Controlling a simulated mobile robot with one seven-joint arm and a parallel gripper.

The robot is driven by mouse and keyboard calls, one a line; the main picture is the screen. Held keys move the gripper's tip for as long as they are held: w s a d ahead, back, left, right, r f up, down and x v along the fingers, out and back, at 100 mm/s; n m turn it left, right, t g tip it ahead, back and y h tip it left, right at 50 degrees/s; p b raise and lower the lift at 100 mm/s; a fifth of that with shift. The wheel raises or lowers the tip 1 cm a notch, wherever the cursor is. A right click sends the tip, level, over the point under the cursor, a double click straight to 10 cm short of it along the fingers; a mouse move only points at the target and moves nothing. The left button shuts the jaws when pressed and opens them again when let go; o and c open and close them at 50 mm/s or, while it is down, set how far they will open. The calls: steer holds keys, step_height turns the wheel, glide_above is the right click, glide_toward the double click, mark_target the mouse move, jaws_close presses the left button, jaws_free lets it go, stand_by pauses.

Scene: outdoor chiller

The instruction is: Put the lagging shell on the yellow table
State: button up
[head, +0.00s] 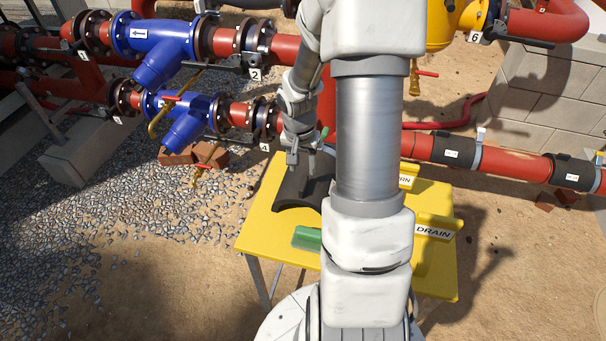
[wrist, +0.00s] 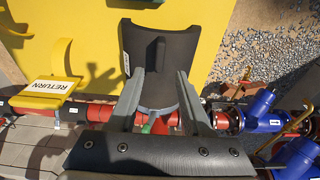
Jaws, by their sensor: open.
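The lagging shell (head: 293,188), a black half-round piece with a raised rib and a small white label, rests on the yellow table (head: 262,232) near its back left edge. In the wrist view the shell (wrist: 178,38) lies over the yellow tabletop (wrist: 90,20). My gripper (head: 298,160) is over the back part of the shell. In the wrist view its two fingers (wrist: 159,78) are apart, one on each side of the rib's line, with nothing held between them. Whether a finger touches the shell cannot be told.
A green object (head: 306,238) and yellow pieces labelled RETURN (wrist: 45,88) and DRAIN (head: 435,231) are on the table. My arm hides its middle. Red pipes (head: 417,146) with black sleeves run behind it. Blue fittings (head: 160,45) stand back left. Gravel (head: 120,215) lies left.

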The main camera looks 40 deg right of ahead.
steer(key=shift+s+a+r, duration=0.1)
steer(key=shift+r, duration=0.9)
steer(key=shift+s+a+r, duration=0.1)
steer(key=shift+r, duration=0.9)
